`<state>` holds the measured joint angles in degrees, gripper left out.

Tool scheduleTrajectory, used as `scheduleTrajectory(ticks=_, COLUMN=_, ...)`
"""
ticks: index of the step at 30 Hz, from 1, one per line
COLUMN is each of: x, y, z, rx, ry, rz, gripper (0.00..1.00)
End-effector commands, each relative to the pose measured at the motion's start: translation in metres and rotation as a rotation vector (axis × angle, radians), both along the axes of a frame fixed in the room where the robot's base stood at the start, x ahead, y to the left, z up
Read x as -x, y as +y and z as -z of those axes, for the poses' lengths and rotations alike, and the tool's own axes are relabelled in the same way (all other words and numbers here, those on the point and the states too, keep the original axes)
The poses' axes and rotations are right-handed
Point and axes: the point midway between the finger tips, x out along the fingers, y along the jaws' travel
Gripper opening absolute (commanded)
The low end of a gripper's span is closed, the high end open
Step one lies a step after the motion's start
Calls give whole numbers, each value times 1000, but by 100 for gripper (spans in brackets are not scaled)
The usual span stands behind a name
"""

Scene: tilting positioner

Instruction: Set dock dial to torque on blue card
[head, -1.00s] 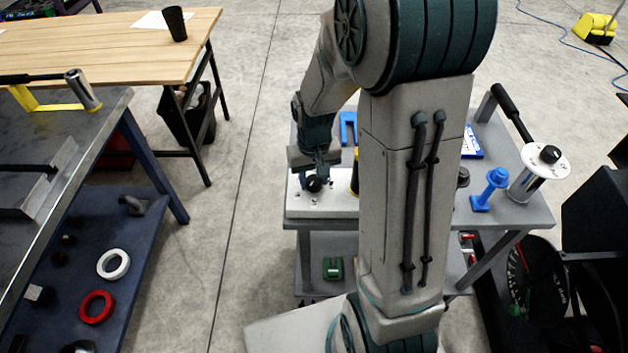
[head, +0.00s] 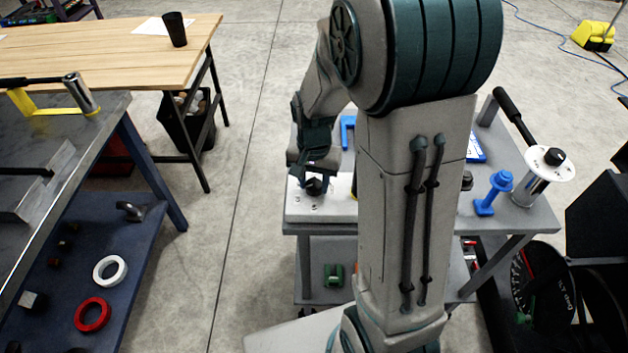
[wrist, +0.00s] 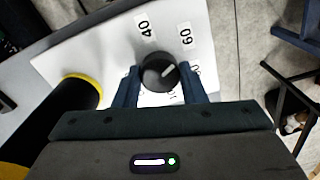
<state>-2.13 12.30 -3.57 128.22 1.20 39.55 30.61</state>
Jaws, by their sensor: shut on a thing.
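The black round dock dial (wrist: 157,72) stands on a white panel (wrist: 105,50) in the wrist view. Its white pointer mark slants up and right, roughly below the "60" label. The "40" label is above the dial; other labels are partly hidden by my right finger. My gripper (wrist: 161,88) has its two blue fingers shut on the dial, one on each side. In the head view my gripper (head: 315,182) is over the panel at the cart's left end. A blue card (head: 476,148) lies on the cart, mostly hidden behind my arm; its torque value cannot be read.
A black cylinder with a yellow ring (wrist: 80,95) stands left of the dial. On the grey cart (head: 520,222) are a blue knobbed part (head: 493,192) and a metal post with a white disc (head: 549,163). A workbench (head: 60,130) stands at left.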

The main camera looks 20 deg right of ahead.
Motion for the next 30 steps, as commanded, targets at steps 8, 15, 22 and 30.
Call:
scheduleTrajectory(ticks=8, x=-1, y=0, z=-1, rx=0, ry=-4, rz=3, gripper=15)
scheduleTrajectory(ticks=15, x=-1, y=0, z=-1, rx=0, ry=-4, rz=3, gripper=59)
scheduleTrajectory(ticks=22, x=-1, y=0, z=-1, rx=0, ry=-2, rz=2, gripper=59)
scheduleTrajectory(ticks=30, x=-2, y=0, z=-36, rx=0, ry=-9, rz=2, gripper=59)
